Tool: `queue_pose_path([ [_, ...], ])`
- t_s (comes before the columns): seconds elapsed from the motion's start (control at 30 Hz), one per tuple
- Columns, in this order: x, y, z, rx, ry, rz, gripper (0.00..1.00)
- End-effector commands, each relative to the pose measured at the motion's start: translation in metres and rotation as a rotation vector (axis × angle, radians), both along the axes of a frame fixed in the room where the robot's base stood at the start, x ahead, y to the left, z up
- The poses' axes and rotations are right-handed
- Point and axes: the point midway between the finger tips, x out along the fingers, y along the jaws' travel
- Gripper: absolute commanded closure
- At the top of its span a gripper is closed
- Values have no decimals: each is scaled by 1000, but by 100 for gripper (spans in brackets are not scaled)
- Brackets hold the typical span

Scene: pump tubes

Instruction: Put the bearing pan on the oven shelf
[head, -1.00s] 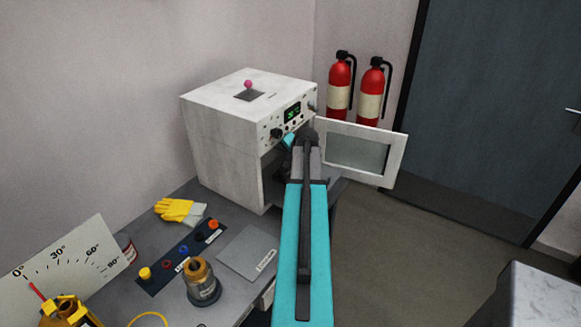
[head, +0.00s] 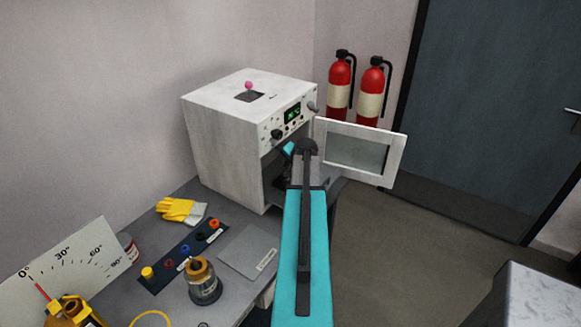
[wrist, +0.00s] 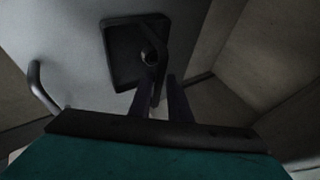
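The bearing pan (wrist: 120,68), dark and square, lies on a pale grey flat surface (wrist: 75,80) in the wrist view, apparently the oven shelf. A round bearing (wrist: 149,57) sits in it. My gripper (wrist: 162,80) is at the pan's near right corner, its two dark fingers apart with a narrow gap; contact with the pan is hard to tell. In the head view my arm reaches into the front of the white oven (head: 225,145), and my arm hides the gripper and pan.
The oven door (head: 395,160) stands open to the right. A curved handle (wrist: 42,88) shows at left in the wrist view. Two fire extinguishers (head: 340,85) stand behind the door. The bench holds yellow gloves (head: 178,209), a brass-topped jar (head: 203,283) and a grey plate (head: 247,252).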

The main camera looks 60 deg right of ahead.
Motion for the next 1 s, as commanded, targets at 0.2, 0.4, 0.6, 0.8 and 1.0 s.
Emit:
queue_pose_path([
  [0.2,0,0,0,0,-1,0,72],
  [0.4,-1,0,1,-1,-1,-1,72],
  [0.6,-5,4,7,-1,-1,-1,72],
  [0.8,-16,12,21,-1,-1,-2,72],
  [1.0,-28,21,39,-2,-2,-2,72],
])
